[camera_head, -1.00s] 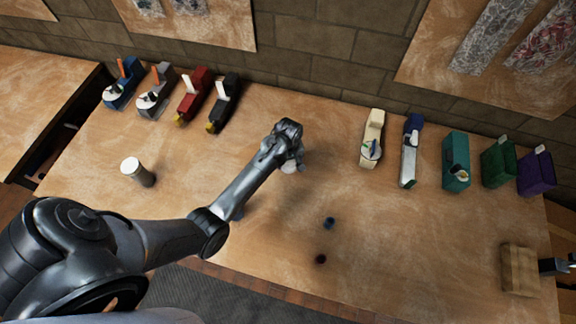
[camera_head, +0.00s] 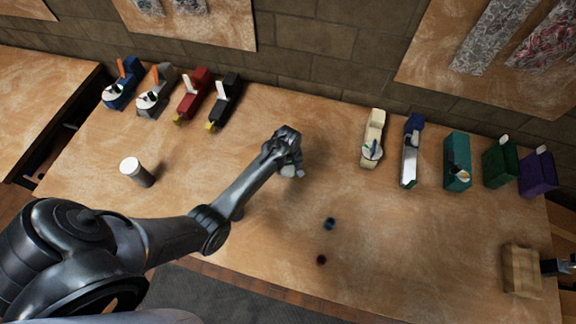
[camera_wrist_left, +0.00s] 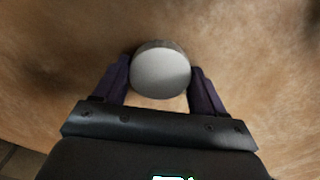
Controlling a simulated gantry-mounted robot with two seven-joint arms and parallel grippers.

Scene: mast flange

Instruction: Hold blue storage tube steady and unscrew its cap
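My left gripper (camera_head: 292,171) is over the middle of the table. In the left wrist view (camera_wrist_left: 160,85), its two dark purple fingers press close on both sides of a round pale grey-white piece (camera_wrist_left: 160,72), seen end-on. In the head view a whitish part of it shows at the fingertips. Its body is mostly hidden, so I cannot tell whether it is the tube or the cap. A small dark blue round piece (camera_head: 329,223) lies on the table to the lower right of this gripper; I cannot tell what it is.
A grey cylinder with a white top (camera_head: 136,172) stands at left. A small dark red piece (camera_head: 321,259) lies near the front. Several coloured blocky devices line the back, including a blue one (camera_head: 122,90) and a teal one (camera_head: 457,165). A wooden box (camera_head: 520,268) stands at right.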

